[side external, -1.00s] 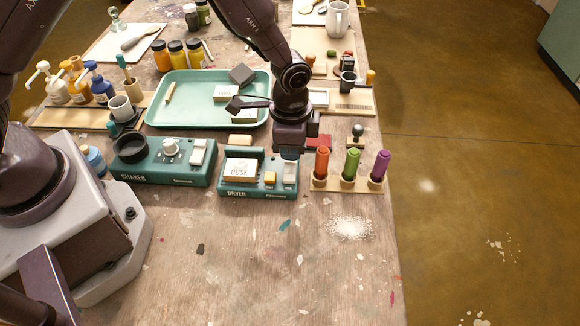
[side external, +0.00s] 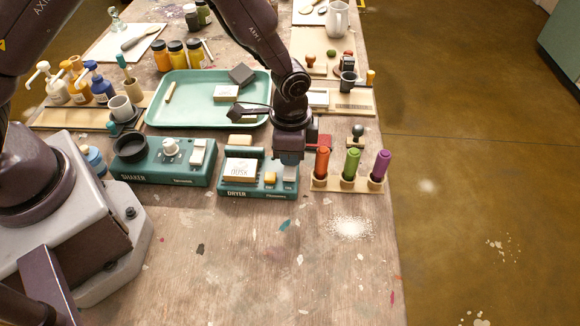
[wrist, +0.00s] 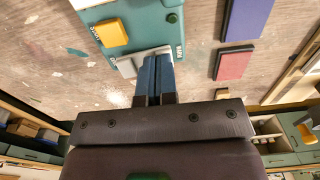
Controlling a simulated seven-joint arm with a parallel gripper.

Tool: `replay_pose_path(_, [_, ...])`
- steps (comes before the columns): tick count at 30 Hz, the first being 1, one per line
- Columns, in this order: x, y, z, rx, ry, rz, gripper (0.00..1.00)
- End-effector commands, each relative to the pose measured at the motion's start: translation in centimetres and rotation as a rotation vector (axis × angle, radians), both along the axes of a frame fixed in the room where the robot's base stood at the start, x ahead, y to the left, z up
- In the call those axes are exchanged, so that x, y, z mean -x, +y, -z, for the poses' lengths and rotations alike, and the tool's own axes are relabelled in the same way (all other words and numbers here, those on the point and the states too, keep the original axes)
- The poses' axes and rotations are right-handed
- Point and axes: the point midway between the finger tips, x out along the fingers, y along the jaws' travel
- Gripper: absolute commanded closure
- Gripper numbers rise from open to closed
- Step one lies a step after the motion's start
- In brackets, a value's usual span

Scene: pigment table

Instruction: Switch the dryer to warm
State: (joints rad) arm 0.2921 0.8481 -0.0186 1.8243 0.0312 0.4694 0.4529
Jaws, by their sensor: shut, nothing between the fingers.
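The teal dryer (side external: 230,192) stands on the table, with a block marked DUSK (side external: 241,168) in its bay and a yellow button (side external: 270,178) on its front. Its pale switch (side external: 290,173) is at the right end. In the wrist view the dryer (wrist: 148,25), the yellow button (wrist: 112,33) and the pale switch (wrist: 128,67) show again. My gripper (side external: 289,160) is shut and empty, pointing down at the switch. In the wrist view its blue fingertips (wrist: 157,58) overlap the switch's edge and hide part of it. I cannot tell whether they touch it or how it is set.
The teal shaker (side external: 150,175) stands left of the dryer. A wooden rack (side external: 330,186) with orange, green and purple handles stands close on the right. A green tray (side external: 160,118) lies behind.

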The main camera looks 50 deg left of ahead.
Motion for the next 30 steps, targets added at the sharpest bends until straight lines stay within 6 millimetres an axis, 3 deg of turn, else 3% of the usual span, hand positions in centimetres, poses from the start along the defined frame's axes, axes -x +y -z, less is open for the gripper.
replay_pose_path(30, [0.0, 0.0, -7.0, 0.001, -0.001, 0.000, 1.00])
